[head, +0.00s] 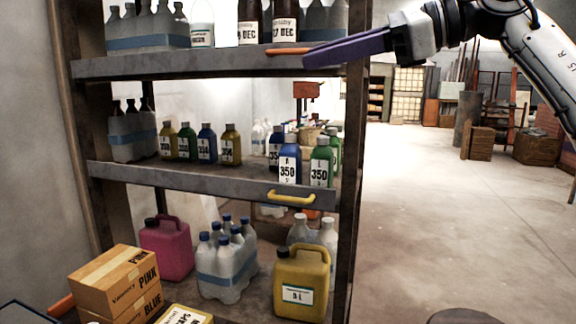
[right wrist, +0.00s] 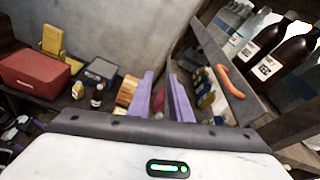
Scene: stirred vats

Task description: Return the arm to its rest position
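My right arm (head: 540,55) comes in from the upper right of the head view and reaches left. My right gripper (head: 312,58) has purple fingers, which lie in front of the upper shelf's edge in the head view. In the right wrist view the two purple fingers (right wrist: 160,82) stand apart with a gap and nothing held between them. In the head view the fingers overlap, so the gap does not show there. My left gripper is not in view.
The rack's upper shelf (head: 200,65) has an orange handle (head: 290,51) close to the fingers; the handle also shows right of them in the wrist view (right wrist: 230,82). A lower shelf has a yellow handle (head: 291,198). Bottles and jugs fill the rack. Open floor (head: 440,220) lies right.

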